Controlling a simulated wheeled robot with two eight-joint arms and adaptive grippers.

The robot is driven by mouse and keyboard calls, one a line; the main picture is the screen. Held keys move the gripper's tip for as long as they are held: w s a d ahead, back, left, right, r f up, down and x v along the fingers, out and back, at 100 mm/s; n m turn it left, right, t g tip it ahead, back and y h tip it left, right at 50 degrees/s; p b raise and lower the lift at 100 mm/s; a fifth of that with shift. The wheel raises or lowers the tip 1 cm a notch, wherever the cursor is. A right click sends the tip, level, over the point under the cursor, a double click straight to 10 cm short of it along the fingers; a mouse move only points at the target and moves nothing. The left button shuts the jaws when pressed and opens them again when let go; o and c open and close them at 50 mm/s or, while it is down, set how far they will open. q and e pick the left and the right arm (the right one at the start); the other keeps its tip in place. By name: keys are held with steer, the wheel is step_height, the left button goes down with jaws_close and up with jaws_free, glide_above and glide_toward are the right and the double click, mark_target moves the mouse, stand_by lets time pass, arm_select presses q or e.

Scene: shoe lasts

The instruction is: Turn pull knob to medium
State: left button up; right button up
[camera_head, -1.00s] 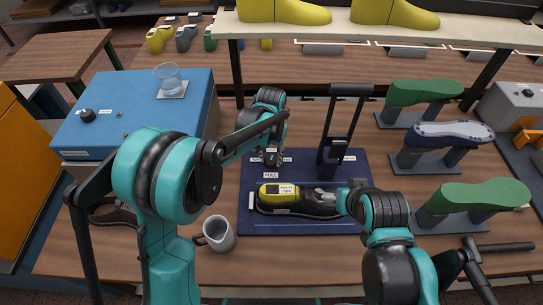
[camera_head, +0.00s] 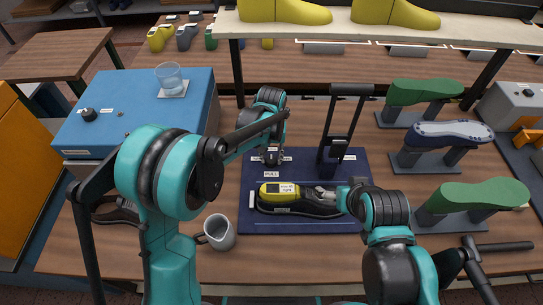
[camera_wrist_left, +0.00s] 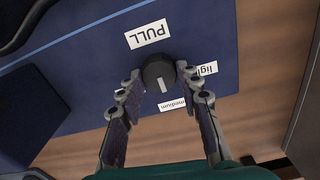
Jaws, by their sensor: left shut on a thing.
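The pull knob (camera_wrist_left: 158,72) is round and dark with a pale pointer line. It sits on the blue board (camera_head: 252,222), and the left wrist view shows the labels PULL, light and medium around it. The pointer line faces down in that view, towards the medium label (camera_wrist_left: 172,104). My left gripper (camera_head: 272,158) is shut on the knob, with a fingertip on each side of it in the left wrist view (camera_wrist_left: 162,75). My right gripper (camera_head: 328,195) is at the right part of a yellow and black shoe last (camera_head: 275,200). Its fingers are too small to judge.
A dark upright frame (camera_head: 328,150) stands on the board behind the last. A grey mug (camera_head: 219,233) stands left of the board. Green and blue lasts on stands (camera_head: 445,135) fill the right side. A blue box (camera_head: 190,112) with a glass on top is at the left.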

mark_target(270, 159)
arm_select(q)
steer(key=o, duration=1.2)
steer(key=shift+c, duration=0.2)
step_height(270, 159, up, 12)
steer(key=s+a+r+t, duration=0.4)
steer(key=s+a, duration=0.6)
steer(key=a, duration=0.1)
steer(key=s+a+f+n+t, duration=0.1)
steer(key=s+a+f+t, duration=0.2)
steer(key=s+a, duration=0.3)
steer(key=s+f, duration=0.1)
steer(key=s, duration=0.2)
steer(key=shift+s+a+f, duration=0.15)
steer(key=shift+s+a, duration=0.1)
steer(key=shift+a, duration=0.15)
